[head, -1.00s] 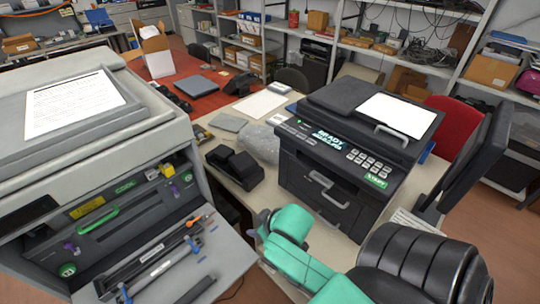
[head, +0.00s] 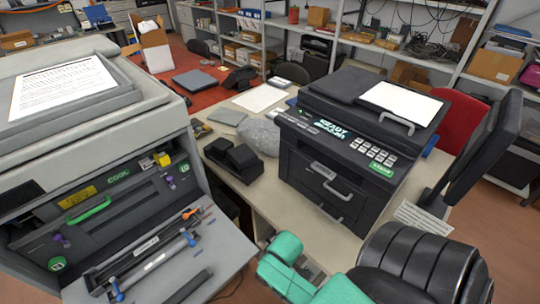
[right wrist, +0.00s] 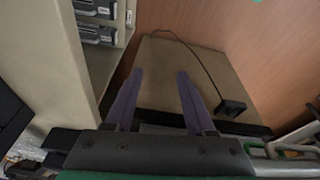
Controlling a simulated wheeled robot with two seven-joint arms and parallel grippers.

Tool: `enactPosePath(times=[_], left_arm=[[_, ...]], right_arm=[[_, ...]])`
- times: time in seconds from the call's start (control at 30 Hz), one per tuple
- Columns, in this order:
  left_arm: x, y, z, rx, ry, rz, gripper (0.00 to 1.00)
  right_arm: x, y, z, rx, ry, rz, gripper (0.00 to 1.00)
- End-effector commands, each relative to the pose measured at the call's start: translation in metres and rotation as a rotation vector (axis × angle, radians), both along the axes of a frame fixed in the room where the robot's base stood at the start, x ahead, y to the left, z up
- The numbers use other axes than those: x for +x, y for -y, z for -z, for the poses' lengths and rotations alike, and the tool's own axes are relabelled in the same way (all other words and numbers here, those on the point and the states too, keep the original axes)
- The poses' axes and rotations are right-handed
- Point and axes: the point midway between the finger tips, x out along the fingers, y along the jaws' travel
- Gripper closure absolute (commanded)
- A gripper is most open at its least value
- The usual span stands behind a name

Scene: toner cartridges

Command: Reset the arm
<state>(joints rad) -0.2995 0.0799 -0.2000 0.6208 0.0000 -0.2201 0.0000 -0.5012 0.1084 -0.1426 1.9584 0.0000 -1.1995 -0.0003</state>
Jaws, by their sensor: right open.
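My right arm (head: 310,278), green and black, comes in at the bottom right of the head view, in front of the black printer. Its gripper is hidden in the head view. In the right wrist view my right gripper (right wrist: 157,100) is open, its two purple fingers apart with nothing between them. Beyond the fingers is a beige box-like surface (right wrist: 185,75) with a black cable and a small black block (right wrist: 231,107) on it. My left gripper is in neither view.
The black printer (head: 340,190) stands on a beige table (head: 265,205). A large grey machine (head: 150,110) with its front flap (head: 215,255) lowered is at the left. A monitor (head: 490,150) stands at the right. In the wrist view, a shelf (right wrist: 112,55) is at the left and a wooden panel (right wrist: 270,45) at the right.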

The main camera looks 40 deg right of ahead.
Motion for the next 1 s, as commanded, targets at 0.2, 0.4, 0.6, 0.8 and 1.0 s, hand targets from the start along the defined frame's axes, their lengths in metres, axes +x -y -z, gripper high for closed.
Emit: enactPosePath(times=[0.2, 0.4, 0.6, 0.8, 1.0], left_arm=[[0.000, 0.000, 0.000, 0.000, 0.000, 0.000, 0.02], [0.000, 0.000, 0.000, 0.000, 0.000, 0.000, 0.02], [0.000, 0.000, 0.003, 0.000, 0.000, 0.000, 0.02], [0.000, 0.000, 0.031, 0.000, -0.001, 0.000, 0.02], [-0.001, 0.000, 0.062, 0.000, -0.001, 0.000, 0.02]], right_arm=[[0.000, 0.000, 0.002, 0.000, 0.000, 0.000, 0.45], [0.000, 0.000, 0.002, 0.000, 0.000, 0.000, 0.45], [-0.001, 0.000, 0.010, -0.001, -0.004, 0.000, 0.45], [-0.037, 0.004, 0.134, -0.006, -0.060, -0.009, 0.45], [-0.131, 0.020, 0.270, -0.016, -0.126, -0.024, 0.45]])
